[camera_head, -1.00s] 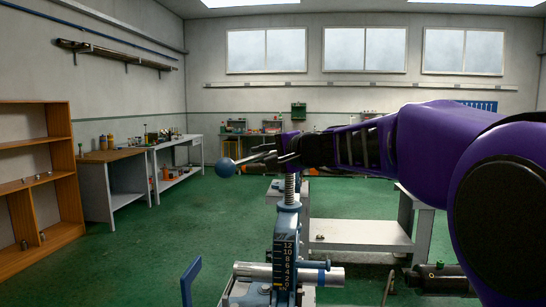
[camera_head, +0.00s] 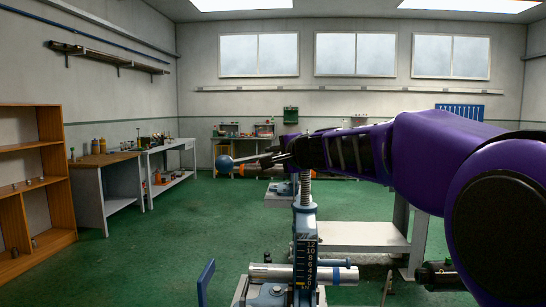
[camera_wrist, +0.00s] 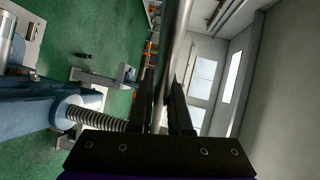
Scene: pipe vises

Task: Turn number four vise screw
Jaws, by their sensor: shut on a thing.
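The vise (camera_head: 304,240) is blue, with a number scale on its upright front. Its threaded screw (camera_head: 305,190) rises from the top and also shows in the wrist view (camera_wrist: 95,119). My gripper (camera_head: 287,156) is shut on the handle, just left of the screw top. In the wrist view the bar (camera_wrist: 176,45) runs between the two dark fingers (camera_wrist: 163,100). The handle's other end is hidden.
A silver pipe (camera_head: 272,272) lies through the vise's lower part. A blue upright plate (camera_head: 206,282) stands at its left. A light table (camera_head: 355,236) is behind at the right, and a dark cylinder (camera_head: 440,276) is at the lower right. The green floor at left is open.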

